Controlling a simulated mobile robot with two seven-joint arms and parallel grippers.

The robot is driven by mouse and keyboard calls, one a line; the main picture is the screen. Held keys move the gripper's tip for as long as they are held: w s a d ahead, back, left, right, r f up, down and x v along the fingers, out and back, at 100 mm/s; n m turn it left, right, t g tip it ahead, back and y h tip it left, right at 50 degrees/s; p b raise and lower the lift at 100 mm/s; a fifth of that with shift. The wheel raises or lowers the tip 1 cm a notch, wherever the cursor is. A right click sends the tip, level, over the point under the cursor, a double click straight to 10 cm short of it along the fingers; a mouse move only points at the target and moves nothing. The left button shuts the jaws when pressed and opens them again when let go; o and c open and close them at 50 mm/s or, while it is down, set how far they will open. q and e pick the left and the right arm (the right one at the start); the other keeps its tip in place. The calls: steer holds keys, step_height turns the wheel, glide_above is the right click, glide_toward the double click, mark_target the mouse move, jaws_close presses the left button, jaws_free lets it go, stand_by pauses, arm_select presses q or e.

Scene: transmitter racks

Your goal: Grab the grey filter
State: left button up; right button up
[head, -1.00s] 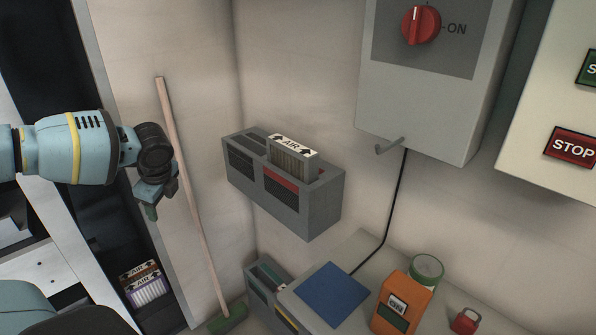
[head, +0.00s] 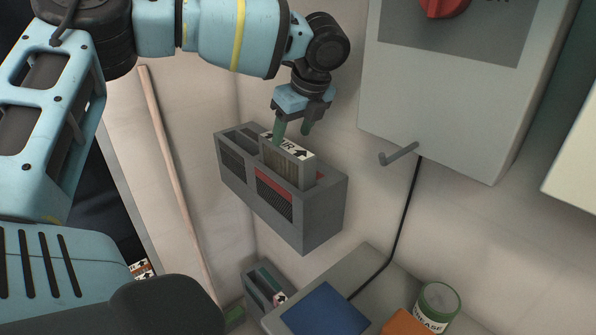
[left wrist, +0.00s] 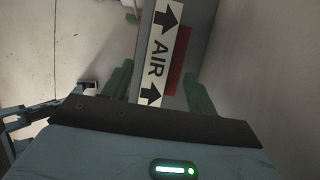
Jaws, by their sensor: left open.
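The grey filter (head: 288,163) has a white top label with AIR and black arrows. It stands upright, partly sunk in a slot of the grey wall-mounted holder (head: 322,218). My left gripper (head: 293,130) is open just above the filter, with its green fingers pointing down. In the left wrist view the filter's AIR label (left wrist: 157,50) lies between the two spread green fingers (left wrist: 160,92). Whether a finger touches the filter I cannot tell. My right gripper does not show.
A grey switch box (head: 440,100) with a hook (head: 398,154) hangs to the right. Below are a bench with a blue pad (head: 325,310), a grease can (head: 437,306) and a second holder (head: 266,289). A wooden broom handle (head: 180,190) leans at the left.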

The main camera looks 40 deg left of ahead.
mark_target(287, 145)
arm_select(q)
steer(key=shift+s+a, duration=0.1)
steer(key=shift+s, duration=0.25)
steer(key=shift+a+f, duration=0.1)
steer(key=shift+f, duration=0.2)
steer(key=shift+a+f, duration=0.2)
steer(key=shift+f, duration=0.25)
steer(key=shift+x, duration=3)
steer(key=shift+w, duration=0.2)
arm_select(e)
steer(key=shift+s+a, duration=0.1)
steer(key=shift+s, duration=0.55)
arm_select(q)
steer(key=shift+f, duration=0.2)
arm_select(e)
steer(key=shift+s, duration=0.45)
arm_select(q)
jaws_close()
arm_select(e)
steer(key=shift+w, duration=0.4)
